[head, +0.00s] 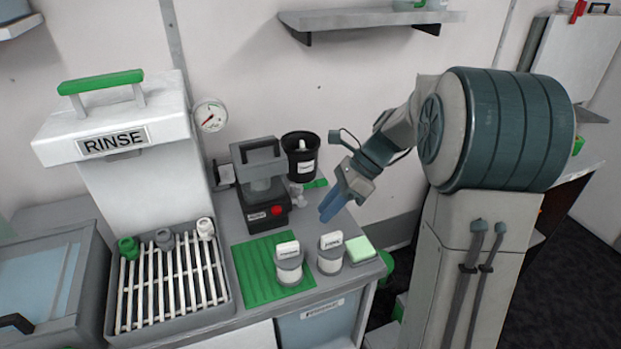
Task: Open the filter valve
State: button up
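No part here is readable as the filter valve. A small grey fitting (297,193) sits below a black cup-shaped vessel (301,143) with a white label, beside the dark machine (263,190) with a red button. I cannot tell whether that fitting is the valve or how it is set. My gripper (331,207), with blue fingers, hangs right of the fitting, above the counter's right part, pointing down and left. It looks apart from everything. The fingers overlap in this view, so their gap does not show, and nothing is visible in them.
Two white-lidded jars (289,265) (331,254) and a pale green sponge-like block (361,249) stand at the counter's front right. The white RINSE station (115,135) and slatted rack (150,297) fill the left. A shelf (360,18) hangs above.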

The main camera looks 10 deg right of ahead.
jog(key=w+d+f+m+t+y, duration=0.1)
jog(key=w+d+f+m+y, duration=0.35)
jog(key=w+m, duration=0.45)
jog(key=m+t+y+b, duration=0.1)
jog(key=m+t+y, duration=0.35)
jog(key=m, duration=0.45)
send_near(314, 183)
jog(key=shift+g+y, duration=0.4)
jog(key=shift+g, duration=0.05)
jog(key=w+a, duration=0.1)
jog(key=a, duration=0.2)
jog(key=w+a, duration=0.1)
jog(key=a, duration=0.2)
jog(key=w+a+f, duration=0.1)
jog(key=a, duration=0.2)
jog(key=shift+a+p, duration=0.25)
jog(key=shift+p, duration=0.05)
jog(key=shift+c, duration=0.3)
grip_shut()
